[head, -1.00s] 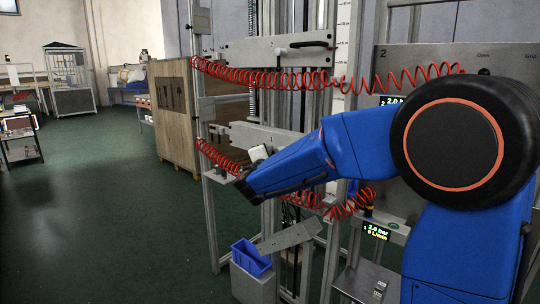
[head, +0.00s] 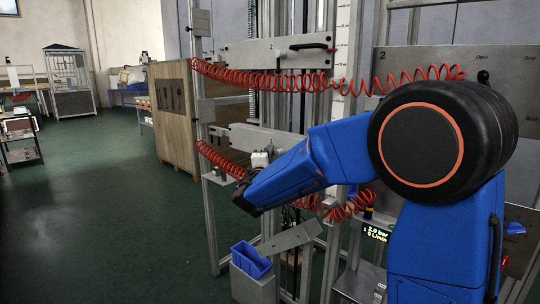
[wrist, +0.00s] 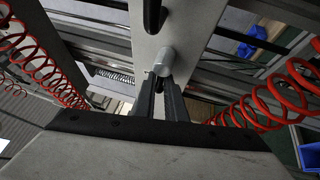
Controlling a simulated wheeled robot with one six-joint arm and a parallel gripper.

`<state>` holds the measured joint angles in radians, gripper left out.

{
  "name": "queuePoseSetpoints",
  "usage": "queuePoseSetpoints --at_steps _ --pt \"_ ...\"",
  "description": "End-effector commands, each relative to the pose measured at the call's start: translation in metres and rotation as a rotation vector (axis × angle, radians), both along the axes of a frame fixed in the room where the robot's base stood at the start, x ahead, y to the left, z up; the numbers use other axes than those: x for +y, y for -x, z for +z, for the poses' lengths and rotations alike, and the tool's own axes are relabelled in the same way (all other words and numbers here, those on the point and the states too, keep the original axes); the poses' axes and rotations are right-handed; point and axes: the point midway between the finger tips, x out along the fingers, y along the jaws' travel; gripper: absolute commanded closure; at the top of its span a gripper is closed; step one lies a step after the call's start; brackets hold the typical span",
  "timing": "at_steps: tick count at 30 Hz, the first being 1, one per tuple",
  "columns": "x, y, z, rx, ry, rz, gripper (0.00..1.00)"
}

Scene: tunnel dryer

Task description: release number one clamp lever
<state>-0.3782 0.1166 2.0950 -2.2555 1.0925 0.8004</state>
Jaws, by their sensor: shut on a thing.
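In the wrist view my gripper (wrist: 161,88) is shut, its two dark fingers at a small dark piece, which seems to be the clamp lever. Most of that piece is hidden between the fingers. The fingertips are just below a short silver cylinder (wrist: 165,60) that stands out from a pale metal plate (wrist: 190,25). In the head view the number one plate (head: 258,138) is the lower one. My blue arm reaches in front of its right part. That view does not show my fingers or the lever clearly.
An upper plate (head: 240,54) carries a black handle (head: 308,46). Red coiled hoses (head: 265,80) hang on both sides of the work area, close by in the wrist view. A blue bin (head: 250,258) stands below. The green floor at left is open.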

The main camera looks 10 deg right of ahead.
Motion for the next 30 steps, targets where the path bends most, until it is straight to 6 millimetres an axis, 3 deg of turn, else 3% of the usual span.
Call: queuePoseSetpoints --at_steps 4,5,7,20,30 --pt "0.003 -0.001 0.000 0.000 0.002 0.006 1.00" --pt "0.003 -0.001 0.000 0.000 0.002 0.006 0.87" --pt "0.003 -0.001 0.000 0.000 0.002 0.006 0.71" --pt "0.005 0.007 0.000 0.001 0.001 0.004 0.71" --pt "0.028 0.061 -0.011 0.000 0.002 0.006 0.71"
